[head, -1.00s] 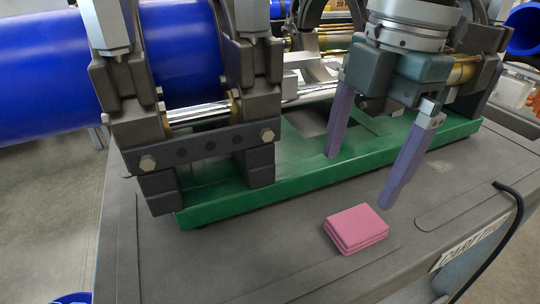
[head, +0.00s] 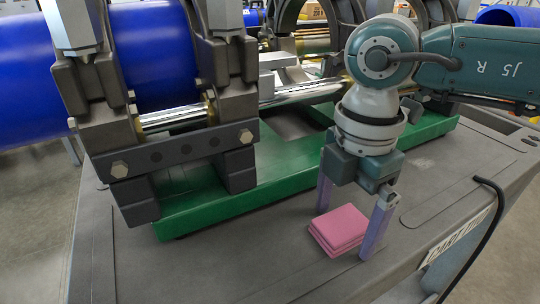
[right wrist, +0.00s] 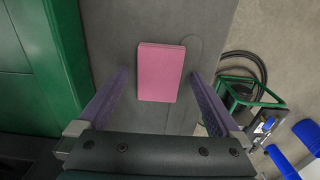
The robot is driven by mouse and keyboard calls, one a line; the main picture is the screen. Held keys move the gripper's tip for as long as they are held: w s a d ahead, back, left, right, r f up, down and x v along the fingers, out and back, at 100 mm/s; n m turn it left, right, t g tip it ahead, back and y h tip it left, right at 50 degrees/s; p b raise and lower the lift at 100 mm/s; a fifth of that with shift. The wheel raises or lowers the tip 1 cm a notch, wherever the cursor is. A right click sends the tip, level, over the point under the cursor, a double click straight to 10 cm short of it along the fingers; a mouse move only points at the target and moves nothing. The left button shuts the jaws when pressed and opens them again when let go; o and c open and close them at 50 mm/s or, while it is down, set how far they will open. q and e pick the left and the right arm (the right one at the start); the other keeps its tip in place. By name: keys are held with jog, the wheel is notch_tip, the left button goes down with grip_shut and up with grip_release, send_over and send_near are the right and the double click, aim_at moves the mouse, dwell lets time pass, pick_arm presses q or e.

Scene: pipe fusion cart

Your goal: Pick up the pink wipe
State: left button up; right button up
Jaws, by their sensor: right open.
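The pink wipe (head: 338,229) is a folded, layered square lying flat on the grey cart top. My right gripper (head: 342,232) is open, with its purple fingers pointing down, one at the far left of the wipe and one at its right. In the right wrist view the wipe (right wrist: 161,72) lies ahead between the two open fingers (right wrist: 161,95), with a gap on each side. The head view does not show clearly how high the fingertips are above the cart top. My left gripper is not in view.
The green machine base (head: 290,180) runs behind the wipe. Dark clamps (head: 170,150) hold a blue pipe (head: 150,50) at the left. A black cable (head: 480,240) curves over the cart's right edge. The cart top (head: 230,260) left of the wipe is clear.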

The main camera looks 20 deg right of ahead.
aim_at(343, 224)
jog(key=c, duration=1.5)
notch_tip(343, 224, up, 20)
jog(key=shift+r+p, duration=0.1)
jog(key=shift+p, duration=1)
jog(key=o, duration=0.8)
jog(key=c, duration=0.5)
